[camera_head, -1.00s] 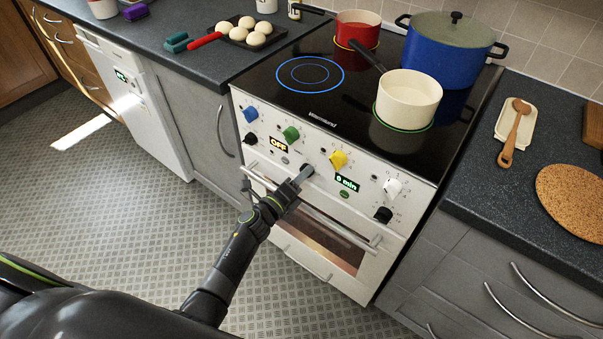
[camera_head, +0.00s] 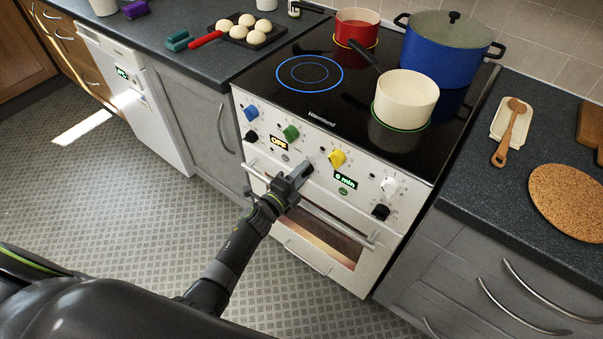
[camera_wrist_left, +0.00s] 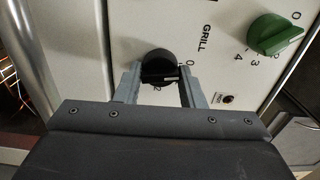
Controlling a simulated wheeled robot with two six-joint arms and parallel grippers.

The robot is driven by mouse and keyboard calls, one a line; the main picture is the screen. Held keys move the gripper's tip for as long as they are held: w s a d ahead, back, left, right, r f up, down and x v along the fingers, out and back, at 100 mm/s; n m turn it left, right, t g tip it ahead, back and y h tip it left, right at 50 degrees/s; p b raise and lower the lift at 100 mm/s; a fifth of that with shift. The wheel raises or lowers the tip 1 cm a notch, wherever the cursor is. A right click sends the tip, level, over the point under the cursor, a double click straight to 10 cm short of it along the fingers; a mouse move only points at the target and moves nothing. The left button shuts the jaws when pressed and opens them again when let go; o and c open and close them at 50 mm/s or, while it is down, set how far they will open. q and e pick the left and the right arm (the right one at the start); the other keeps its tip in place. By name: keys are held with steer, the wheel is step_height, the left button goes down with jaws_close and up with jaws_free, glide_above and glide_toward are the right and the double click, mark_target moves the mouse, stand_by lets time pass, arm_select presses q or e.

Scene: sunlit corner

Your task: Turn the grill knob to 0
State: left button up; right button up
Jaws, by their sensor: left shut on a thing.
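The grill knob (camera_wrist_left: 157,66) is black with a pale marker line. It sits on the white cooker panel beside the printed word GRILL in the left wrist view. A 0 and a 2 are printed near it; I cannot tell exactly which number the marker lines up with. My left gripper (camera_wrist_left: 160,82) is shut on the knob, one finger on each side. In the head view my left gripper (camera_head: 301,173) is at the front panel and partly covers the grill knob (camera_head: 309,169). My right gripper is not in view.
Beside the grill knob are a green knob (camera_head: 291,132) and a yellow knob (camera_head: 338,158). The oven door handle (camera_head: 345,228) runs just below my gripper. A white saucepan (camera_head: 407,99) and a blue pot (camera_head: 443,58) stand on the hob (camera_head: 325,96). The floor in front is clear.

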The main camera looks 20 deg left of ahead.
arm_select(q)
steer(key=shift+f, duration=0.1)
steer(key=o, duration=1)
steer(key=shift+s, duration=0.1)
steer(key=v, duration=1.7)
steer(key=shift+s+a, duration=0.1)
steer(key=shift+s, duration=0.05)
